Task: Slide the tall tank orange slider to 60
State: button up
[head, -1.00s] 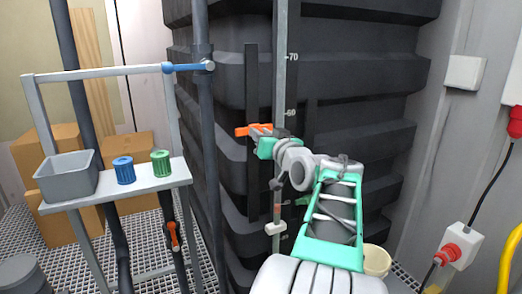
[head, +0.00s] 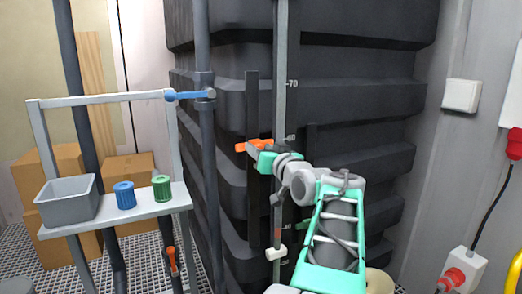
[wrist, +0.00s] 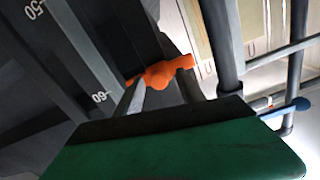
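The orange slider (head: 254,146) sits at the gauge (head: 280,60) on the front of the tall dark tank (head: 365,100). My gripper (head: 261,150) is at the slider's right end. In the wrist view the orange slider (wrist: 160,74) lies between the two grey fingertips, and my gripper (wrist: 160,90) appears closed on it. The 60 label (wrist: 99,96) is close beside it there.
A grey vertical pipe (head: 205,150) with a blue handle (head: 190,95) stands left of the tank. A shelf (head: 155,194) holds a grey bin (head: 66,196) and blue and green caps. A lower white piece (head: 276,253) is on the gauge. Wall sockets are at right.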

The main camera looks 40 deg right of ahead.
jog(key=v, duration=0.7)
jog(key=shift+s+b, duration=0.35)
jog(key=shift+s, duration=0.05)
jog(key=shift+a, duration=0.15)
